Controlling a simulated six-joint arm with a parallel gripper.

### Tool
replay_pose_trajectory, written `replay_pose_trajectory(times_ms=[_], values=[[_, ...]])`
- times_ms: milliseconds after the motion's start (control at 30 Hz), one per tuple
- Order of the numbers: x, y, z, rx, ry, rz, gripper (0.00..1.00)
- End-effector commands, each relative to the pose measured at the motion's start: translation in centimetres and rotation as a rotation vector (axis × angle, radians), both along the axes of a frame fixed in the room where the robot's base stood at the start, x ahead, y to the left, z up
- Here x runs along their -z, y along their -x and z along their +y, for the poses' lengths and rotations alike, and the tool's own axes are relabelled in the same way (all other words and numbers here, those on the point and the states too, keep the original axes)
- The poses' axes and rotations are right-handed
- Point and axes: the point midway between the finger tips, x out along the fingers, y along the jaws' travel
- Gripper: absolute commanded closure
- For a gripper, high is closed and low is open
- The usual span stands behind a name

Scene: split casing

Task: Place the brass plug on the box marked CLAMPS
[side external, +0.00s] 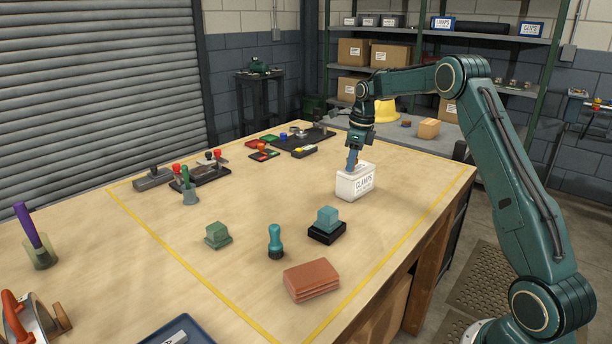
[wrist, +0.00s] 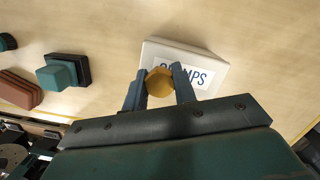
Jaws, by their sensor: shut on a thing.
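The white box marked CLAMPS (side external: 355,182) stands on the wooden table near its right side. It also shows in the wrist view (wrist: 208,58), its label partly covered. My gripper (side external: 352,164) points down at the top of this box. In the wrist view my gripper (wrist: 160,83) is shut on the brass plug (wrist: 160,82), a gold, faceted piece between the two blue fingers. The plug overlaps the box's near edge and label in that view. In the side view the plug is hidden by the fingers or too small to make out. I cannot tell whether it touches the box.
A teal block on a black base (side external: 327,225), a teal peg (side external: 275,242), a green block (side external: 217,235) and reddish-brown plates (side external: 312,280) stand in front of the box. Several fixtures line the far side. The table around the box is clear.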

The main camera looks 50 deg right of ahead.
Motion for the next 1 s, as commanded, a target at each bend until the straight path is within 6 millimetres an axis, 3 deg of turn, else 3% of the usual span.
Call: replay_pose_trajectory(times_ms=[167, 200, 300, 733, 1000], values=[[0.2, 0.0, 0.0, 0.000, 0.001, -0.001, 1.00], [0.3, 0.0, 0.0, 0.001, -0.001, -0.001, 0.71], [0.3, 0.0, 0.0, 0.001, -0.001, -0.001, 0.51], [-0.1, 0.0, 0.0, 0.000, 0.001, -0.001, 0.51], [-2.7, 0.3, -0.2, 0.000, 0.002, -0.004, 0.51]])
